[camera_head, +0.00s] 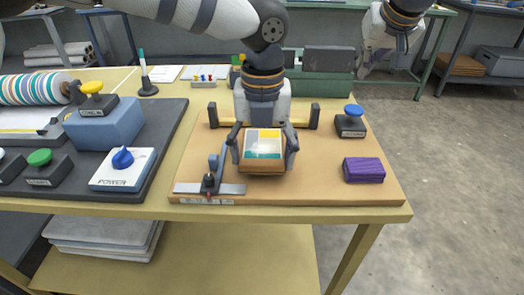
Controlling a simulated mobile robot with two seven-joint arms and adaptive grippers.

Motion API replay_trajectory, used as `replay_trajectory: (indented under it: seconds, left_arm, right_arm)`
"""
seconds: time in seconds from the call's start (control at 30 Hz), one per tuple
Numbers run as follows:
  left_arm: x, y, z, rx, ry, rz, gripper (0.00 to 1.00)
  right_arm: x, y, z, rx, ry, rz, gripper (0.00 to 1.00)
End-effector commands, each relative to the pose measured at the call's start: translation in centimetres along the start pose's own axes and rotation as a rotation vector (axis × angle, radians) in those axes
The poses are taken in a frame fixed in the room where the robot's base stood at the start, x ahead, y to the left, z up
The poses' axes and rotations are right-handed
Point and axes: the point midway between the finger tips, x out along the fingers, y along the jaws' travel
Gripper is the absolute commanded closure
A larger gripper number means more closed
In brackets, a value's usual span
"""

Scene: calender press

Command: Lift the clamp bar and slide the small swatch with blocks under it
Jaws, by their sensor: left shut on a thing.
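The tan board (330,190) also bears a purple block (363,169), a blue-knobbed block (351,121) and a metal corner stop (210,186). On the left, a dark base (165,150) holds a POWER switch (122,168), knobbed blocks and a striped roller (35,89).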

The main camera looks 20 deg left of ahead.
Motion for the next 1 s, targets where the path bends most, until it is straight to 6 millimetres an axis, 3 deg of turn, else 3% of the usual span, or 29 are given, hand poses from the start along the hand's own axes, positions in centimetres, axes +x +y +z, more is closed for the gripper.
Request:
replay_trajectory:
  seconds: [0.43, 1.0]
  left_arm:
    - [0.0, 0.0, 0.0, 0.000, 0.000, 0.000, 0.57]
    - [0.0, 0.0, 0.0, 0.000, 0.000, 0.000, 0.57]
  right_arm:
    - [4.9, -0.1, 3.4, -0.002, -0.005, 0.000, 1.00]
    - [5.3, -0.1, 3.7, -0.001, -0.003, 0.000, 1.00]
